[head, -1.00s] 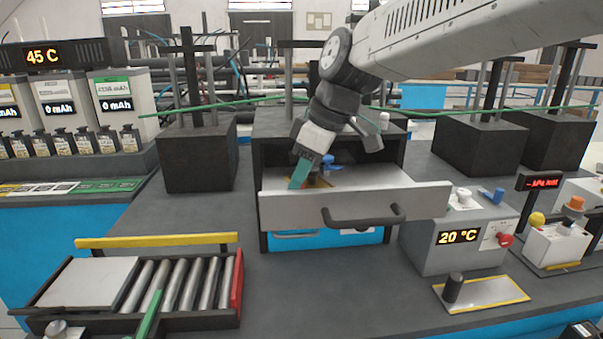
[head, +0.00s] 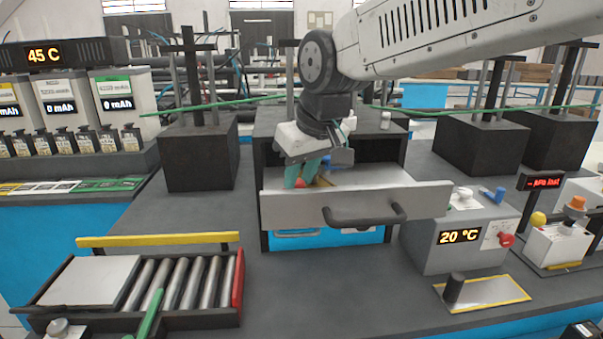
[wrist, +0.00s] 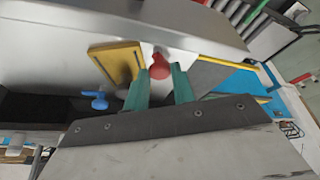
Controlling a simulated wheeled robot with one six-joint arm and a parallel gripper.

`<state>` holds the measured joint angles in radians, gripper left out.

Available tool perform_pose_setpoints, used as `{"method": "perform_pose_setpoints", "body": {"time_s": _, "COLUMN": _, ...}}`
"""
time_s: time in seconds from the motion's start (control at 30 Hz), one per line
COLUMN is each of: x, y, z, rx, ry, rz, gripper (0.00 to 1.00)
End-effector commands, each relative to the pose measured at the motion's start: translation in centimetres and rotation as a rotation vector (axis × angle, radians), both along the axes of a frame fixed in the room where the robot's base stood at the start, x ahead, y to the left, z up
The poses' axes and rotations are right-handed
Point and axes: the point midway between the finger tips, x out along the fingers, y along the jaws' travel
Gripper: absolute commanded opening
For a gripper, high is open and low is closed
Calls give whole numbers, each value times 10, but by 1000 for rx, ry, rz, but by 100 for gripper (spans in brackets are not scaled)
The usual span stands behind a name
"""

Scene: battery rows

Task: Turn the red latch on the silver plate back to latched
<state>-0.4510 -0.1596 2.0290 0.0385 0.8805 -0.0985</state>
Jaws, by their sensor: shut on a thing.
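The red latch (wrist: 160,66) shows in the wrist view between the two green fingertips of my gripper (wrist: 160,80), which is shut on it. In the head view, only a small red part of the latch (head: 300,183) shows below my gripper (head: 304,175), inside the open drawer. A pale, silvery surface (wrist: 190,58), which looks like the silver plate, lies around the latch in the wrist view. Most of it is hidden, and I cannot tell the latch's exact angle.
A yellow-gold plate (wrist: 112,60) and a blue latch (wrist: 97,99) are close beside my fingers. The drawer's front wall (head: 360,205) with its black handle stands close in front. A roller tray (head: 100,278) is at the lower left, with open bench between.

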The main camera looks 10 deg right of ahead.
Motion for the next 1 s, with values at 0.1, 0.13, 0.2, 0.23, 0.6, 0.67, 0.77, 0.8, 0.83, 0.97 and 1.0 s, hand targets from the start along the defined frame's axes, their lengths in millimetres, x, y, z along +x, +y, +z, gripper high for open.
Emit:
{"method": "perform_pose_setpoints", "body": {"time_s": 0.1, "x": -1, "y": 2, "z": 1, "rx": 0, "ry": -2, "rz": -108, "gripper": 2}}
{"method": "perform_pose_setpoints", "body": {"time_s": 0.13, "x": -1, "y": 2, "z": 1, "rx": 0, "ry": -3, "rz": -135, "gripper": 2}}
{"method": "perform_pose_setpoints", "body": {"time_s": 0.2, "x": -1, "y": 3, "z": 1, "rx": 0, "ry": -1, "rz": -203, "gripper": 2}}
{"method": "perform_pose_setpoints", "body": {"time_s": 0.23, "x": -1, "y": 3, "z": 1, "rx": -1, "ry": -2, "rz": -230, "gripper": 2}}
{"method": "perform_pose_setpoints", "body": {"time_s": 0.6, "x": -1, "y": 6, "z": 0, "rx": -1, "ry": -1, "rz": -576, "gripper": 2}}
{"method": "perform_pose_setpoints", "body": {"time_s": 0.67, "x": -1, "y": 7, "z": 1, "rx": 0, "ry": -2, "rz": -627, "gripper": 2}}
{"method": "perform_pose_setpoints", "body": {"time_s": 0.77, "x": -1, "y": 7, "z": 1, "rx": 1, "ry": -2, "rz": -705, "gripper": 2}}
{"method": "perform_pose_setpoints", "body": {"time_s": 0.8, "x": -1, "y": 7, "z": 1, "rx": 1, "ry": -1, "rz": -734, "gripper": 2}}
{"method": "perform_pose_setpoints", "body": {"time_s": 0.83, "x": -1, "y": 8, "z": 1, "rx": 1, "ry": -1, "rz": -753, "gripper": 2}}
{"method": "perform_pose_setpoints", "body": {"time_s": 0.97, "x": -1, "y": 8, "z": 0, "rx": 0, "ry": -1, "rz": -827, "gripper": 2}}
{"method": "perform_pose_setpoints", "body": {"time_s": 1.0, "x": -1, "y": 8, "z": 0, "rx": 1, "ry": 0, "rz": -845, "gripper": 2}}
